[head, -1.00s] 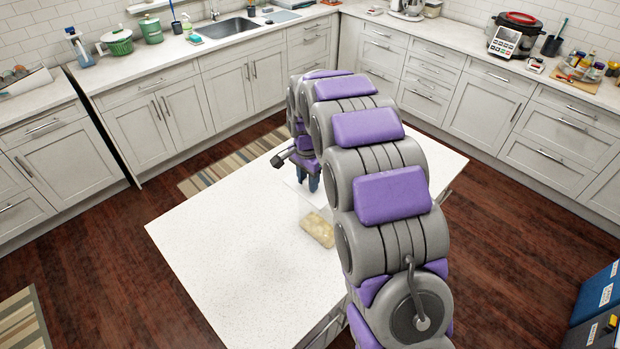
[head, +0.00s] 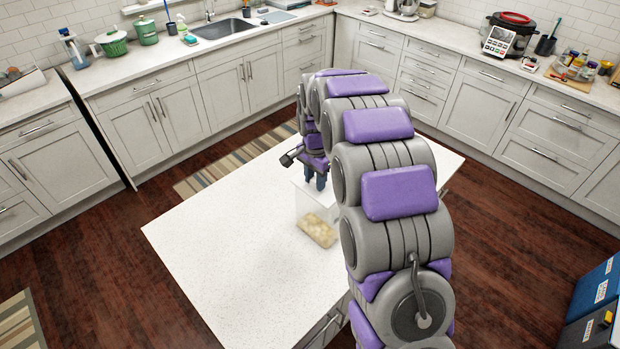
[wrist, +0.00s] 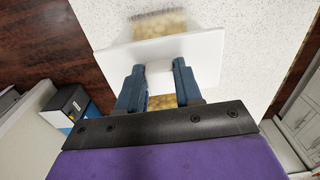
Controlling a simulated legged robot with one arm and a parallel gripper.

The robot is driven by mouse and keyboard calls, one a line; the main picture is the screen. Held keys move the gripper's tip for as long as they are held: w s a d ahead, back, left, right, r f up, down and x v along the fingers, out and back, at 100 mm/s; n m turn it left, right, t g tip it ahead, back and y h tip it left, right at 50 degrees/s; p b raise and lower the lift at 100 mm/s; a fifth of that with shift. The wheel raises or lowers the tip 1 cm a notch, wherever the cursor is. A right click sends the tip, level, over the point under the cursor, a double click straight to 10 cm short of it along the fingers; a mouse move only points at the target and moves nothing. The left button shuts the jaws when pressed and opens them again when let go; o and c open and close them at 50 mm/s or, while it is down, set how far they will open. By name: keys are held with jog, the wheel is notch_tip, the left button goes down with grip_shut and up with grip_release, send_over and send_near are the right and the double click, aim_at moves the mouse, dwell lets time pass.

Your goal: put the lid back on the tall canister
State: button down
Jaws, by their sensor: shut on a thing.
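The tall canister (head: 318,231) is clear and stands upright on the white island top, with pale yellow contents at its bottom. It also shows below the lid in the wrist view (wrist: 158,23). The lid (wrist: 203,52) is a flat white plate with a small knob. My gripper (wrist: 158,80) is shut on the knob and holds the lid over the canister. In the head view my gripper (head: 316,181) is just above the canister, partly hidden by my arm. I cannot tell whether the lid touches the rim.
The island top (head: 225,235) is clear to the left of the canister. Counters with a sink (head: 222,28), green pots (head: 112,43) and a cooker (head: 510,35) run along the walls. Blue and dark bins (head: 595,305) stand on the floor at right.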

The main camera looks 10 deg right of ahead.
aim_at(330, 185)
jog(key=shift+d, duration=2.15)
jog(key=shift+a, duration=1.35)
jog(key=shift+d+f, duration=0.1)
jog(key=shift+d, duration=0.35)
jog(key=shift+a+f, duration=0.2)
jog(key=shift+a, duration=1)
jog(key=shift+a+f, duration=0.1)
jog(key=shift+a, duration=0.25)
jog(key=shift+d, duration=0.65)
